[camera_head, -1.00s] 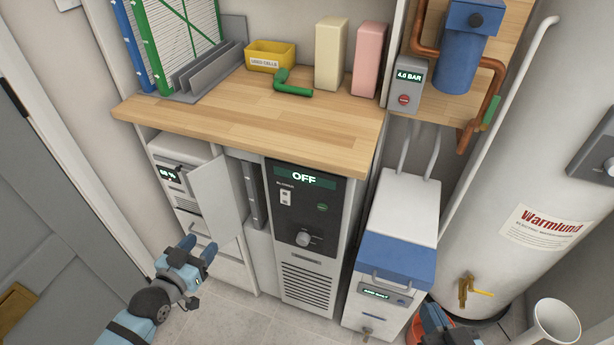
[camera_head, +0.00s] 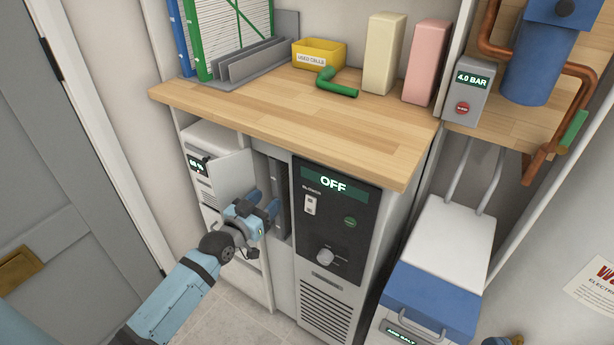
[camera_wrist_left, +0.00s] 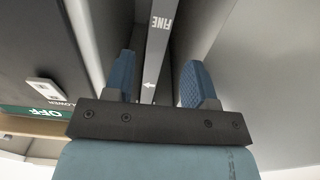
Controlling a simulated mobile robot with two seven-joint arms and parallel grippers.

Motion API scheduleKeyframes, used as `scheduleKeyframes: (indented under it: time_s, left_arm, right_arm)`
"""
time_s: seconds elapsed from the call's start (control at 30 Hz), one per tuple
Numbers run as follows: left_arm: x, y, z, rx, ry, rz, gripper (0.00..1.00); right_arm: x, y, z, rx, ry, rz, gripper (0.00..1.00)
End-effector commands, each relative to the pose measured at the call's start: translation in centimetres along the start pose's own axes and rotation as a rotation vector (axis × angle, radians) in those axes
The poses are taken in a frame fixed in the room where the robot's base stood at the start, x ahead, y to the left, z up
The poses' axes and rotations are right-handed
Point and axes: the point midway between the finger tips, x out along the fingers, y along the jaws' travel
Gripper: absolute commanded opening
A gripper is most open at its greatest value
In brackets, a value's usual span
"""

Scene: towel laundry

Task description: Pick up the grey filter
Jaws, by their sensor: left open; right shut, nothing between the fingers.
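The grey filter (camera_head: 280,182) stands upright in the narrow slot left of the blower unit. In the left wrist view its grey front edge (camera_wrist_left: 157,48) carries the word FINE and a white arrow. My left gripper (camera_head: 264,212) is open at the slot's front. In the left wrist view its two blue fingertips (camera_wrist_left: 162,82) lie on either side of the filter's edge. I cannot tell whether they touch it. In the head view the gripper hides the filter's lower part. My right gripper is not in view.
An open white door (camera_head: 236,176) stands just left of the slot. The blower unit (camera_head: 322,240), its display reading OFF, stands just right. The wooden worktop (camera_head: 290,118) overhangs above, with a yellow bin (camera_head: 318,54) and a green pipe elbow (camera_head: 336,86). A blue-lidded white unit (camera_head: 430,300) is further right.

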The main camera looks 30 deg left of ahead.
Motion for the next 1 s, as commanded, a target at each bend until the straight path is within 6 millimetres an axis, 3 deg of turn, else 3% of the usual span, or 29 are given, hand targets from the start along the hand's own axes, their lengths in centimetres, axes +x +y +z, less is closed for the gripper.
scheduleKeyframes:
  time_s: [0.23,0.4,0.67,0.7,0.77,0.9,1.0]
  left_arm:
    - [3.0,0.4,-0.1,-0.003,0.003,-0.001,0.51]
    - [4.9,0.4,-0.2,-0.001,0.0,-0.001,0.51]
    - [5.3,0.5,-0.3,0.0,-0.001,0.0,0.51]
    - [5.3,0.5,-0.3,0.0,-0.001,0.0,0.49]
    - [5.3,0.5,-0.3,0.0,-0.001,0.0,0.35]
    - [5.3,0.5,-0.3,0.0,-0.001,0.0,0.03]
    - [5.3,0.4,-0.4,0.0,0.001,0.0,0.0]
  right_arm:
    - [0.1,-0.6,-0.8,0.013,0.073,-0.032,0.0]
    - [0.2,-0.7,-0.2,0.021,0.051,-0.038,0.0]
    - [0.2,-0.7,0.0,0.021,0.033,-0.036,0.0]
    - [0.2,-0.6,0.0,0.021,0.033,-0.036,0.0]
    - [0.2,-0.6,0.0,0.02,0.033,-0.035,0.0]
    - [0.2,-0.5,0.0,0.018,0.033,-0.034,0.0]
    - [0.2,-0.5,0.0,0.018,0.033,-0.034,0.0]
